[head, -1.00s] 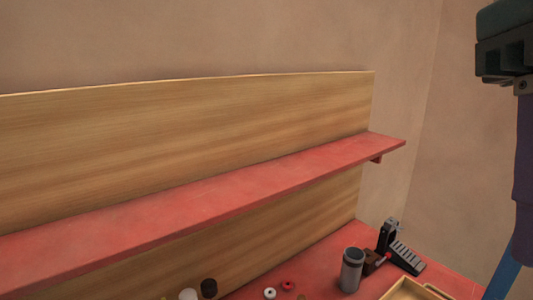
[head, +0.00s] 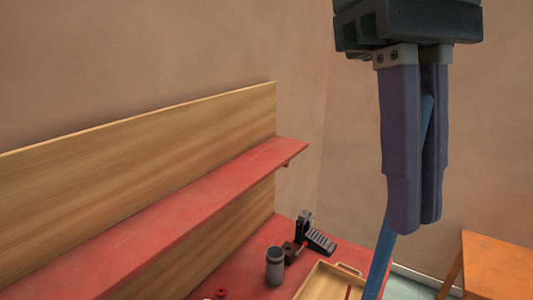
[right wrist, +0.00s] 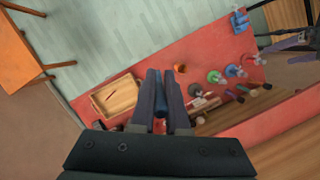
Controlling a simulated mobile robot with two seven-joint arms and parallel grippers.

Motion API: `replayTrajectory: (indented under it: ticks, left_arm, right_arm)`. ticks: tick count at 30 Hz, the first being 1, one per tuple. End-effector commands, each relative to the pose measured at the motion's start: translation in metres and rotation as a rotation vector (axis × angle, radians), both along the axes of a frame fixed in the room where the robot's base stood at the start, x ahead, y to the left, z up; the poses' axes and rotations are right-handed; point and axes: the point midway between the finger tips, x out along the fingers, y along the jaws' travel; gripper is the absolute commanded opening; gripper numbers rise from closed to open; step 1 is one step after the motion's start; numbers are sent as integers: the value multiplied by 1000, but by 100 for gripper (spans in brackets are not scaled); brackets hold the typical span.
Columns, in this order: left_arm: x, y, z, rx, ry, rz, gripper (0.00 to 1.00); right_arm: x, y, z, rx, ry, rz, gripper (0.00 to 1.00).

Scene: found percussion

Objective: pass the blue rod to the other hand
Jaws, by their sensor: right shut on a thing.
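My right gripper (head: 414,215) hangs large at the right of the head view, its fingers pointing down. It is shut on the blue rod (head: 382,255), which slants down and left from between the fingers and leaves the picture at the bottom edge. In the right wrist view the gripper (right wrist: 163,75) points away from the camera, and a short blue part of the rod (right wrist: 160,107) shows between the fingers. The rest of the rod is hidden there.
A red bench with a red shelf (head: 190,205) and wooden back panel (head: 150,150) stands at left. On it are a grey cylinder (head: 274,266), a black pedal-like device (head: 320,242) and a wooden tray (head: 352,270). An orange table (head: 498,265) stands at right.

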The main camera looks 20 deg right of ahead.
Motion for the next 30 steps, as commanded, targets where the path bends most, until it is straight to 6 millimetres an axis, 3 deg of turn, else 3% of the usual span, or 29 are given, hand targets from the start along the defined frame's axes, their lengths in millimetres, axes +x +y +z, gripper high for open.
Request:
replayTrajectory:
  ticks: [18,24,30]
  left_arm:
    - [0,0,0,0,0,0,100]
    - [0,0,0,0,0,0,100]
    - [1,0,0,0,-3,-1,78]
  right_arm:
    - [44,118,28,-3,-2,834,0]
    - [53,140,34,-1,-1,1002,0]
    - [55,145,35,0,1,1049,0]
